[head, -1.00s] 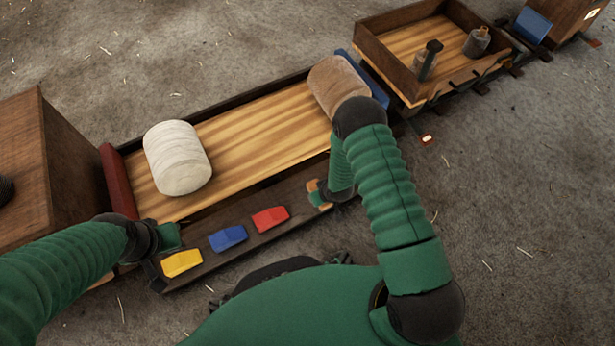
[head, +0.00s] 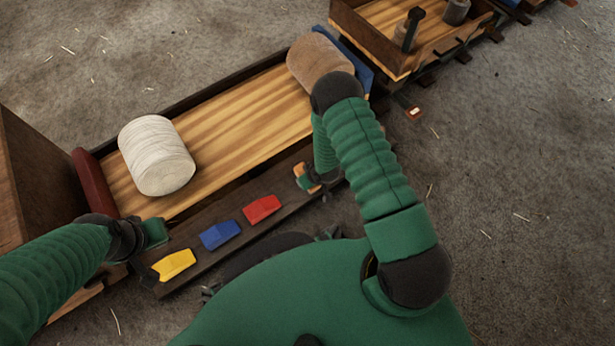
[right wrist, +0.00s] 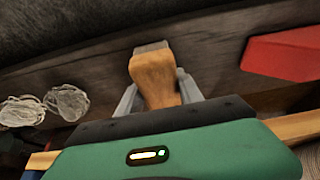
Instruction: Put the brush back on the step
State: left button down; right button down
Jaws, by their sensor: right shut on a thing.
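The brush (right wrist: 153,78) has a wooden handle and a grey end. My right gripper (right wrist: 156,88) is shut on its handle in the right wrist view. In the head view, an orange-brown bit of the brush (head: 306,177) shows at my right gripper (head: 312,184), by the right end of the step. The step (head: 195,257) is a long dark plank along the wagon's near side. In the right wrist view the brush's grey end is close to dark wood; I cannot tell whether they touch. My left gripper (head: 152,236) is near the step's left end, its fingers hidden.
Yellow (head: 174,265), blue (head: 220,235) and red (head: 262,209) blocks lie on the step. The wagon bed (head: 235,110) carries a white roll (head: 157,155) and a brown roll (head: 318,60). A tray wagon (head: 395,60) stands behind at the right.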

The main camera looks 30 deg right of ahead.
jog(key=shift+f, duration=0.35)
jog(key=c, duration=0.8)
grip_release()
jog(key=shift+o, duration=0.2)
jog(key=shift+a+f, duration=0.1)
jog(key=shift+a, duration=0.05)
jog(key=p+v, duration=0.2)
jog(key=v, duration=0.2)
jog(key=p+v, duration=0.3)
jog(key=v, duration=0.1)
jog(key=p+v, duration=0.3)
jog(key=v, duration=0.1)
jog(key=shift+w+r, duration=0.25)
jog(key=shift+r, duration=0.2)
jog(key=shift+r+p, duration=0.3)
notch_tip(320, 180, up, 17)
jog(key=s+a+r+m+g, duration=0.1)
jog(key=s+a+r+g, duration=0.1)
jog(key=s+r, duration=0.5)
notch_tip(320, 180, up, 5)
jog(key=shift+s+a+f+m+h, duration=0.1)
jog(key=shift+s+a+m+h, duration=0.15)
jog(key=shift+a, duration=0.3)
